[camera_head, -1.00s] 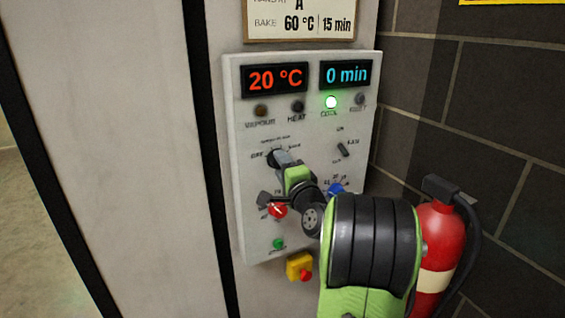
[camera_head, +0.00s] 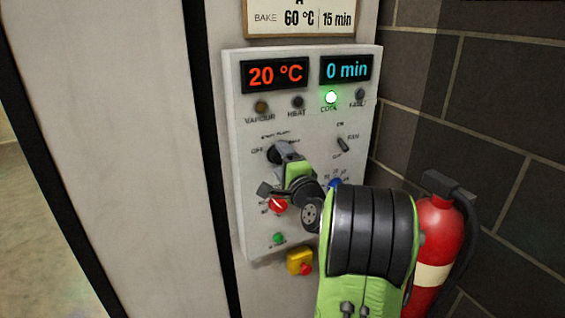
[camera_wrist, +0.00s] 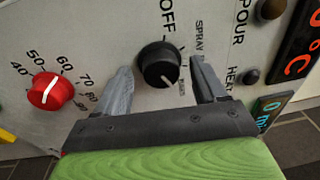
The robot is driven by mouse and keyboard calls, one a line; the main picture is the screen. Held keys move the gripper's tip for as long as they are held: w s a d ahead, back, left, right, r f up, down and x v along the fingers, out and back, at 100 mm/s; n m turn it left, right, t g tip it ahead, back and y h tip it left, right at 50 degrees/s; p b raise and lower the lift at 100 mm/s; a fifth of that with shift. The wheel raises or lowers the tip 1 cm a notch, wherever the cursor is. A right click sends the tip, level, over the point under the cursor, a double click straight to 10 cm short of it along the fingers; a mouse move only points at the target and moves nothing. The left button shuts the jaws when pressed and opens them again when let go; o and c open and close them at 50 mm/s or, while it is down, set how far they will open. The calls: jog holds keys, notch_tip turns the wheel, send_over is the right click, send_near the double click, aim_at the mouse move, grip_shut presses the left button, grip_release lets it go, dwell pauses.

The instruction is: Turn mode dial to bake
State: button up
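The black mode dial (camera_wrist: 160,63) sits on the grey control panel between my gripper's two fingers in the wrist view. A small pale mark on it points toward the lower right of that picture. "OFF" and "SPRAY" are readable beside it; another label is partly hidden by a finger. My gripper (camera_wrist: 161,68) is open, with a gap showing on each side of the dial. In the head view my gripper (camera_head: 283,158) reaches the panel (camera_head: 311,130) at the dial, which it mostly covers.
The displays read 20 °C (camera_head: 275,75) and 0 min (camera_head: 347,69); the green COOL lamp (camera_head: 331,97) is lit. A red knob (camera_wrist: 49,91) is beside the dial. A yellow-red button (camera_head: 300,263) sits below the panel. A fire extinguisher (camera_head: 436,245) stands right.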

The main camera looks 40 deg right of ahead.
jog(key=shift+s, duration=0.15)
jog(key=b+v, duration=0.5)
jog(key=v, duration=1)
jog(key=shift+s, duration=0.25)
jog(key=shift+a, duration=0.1)
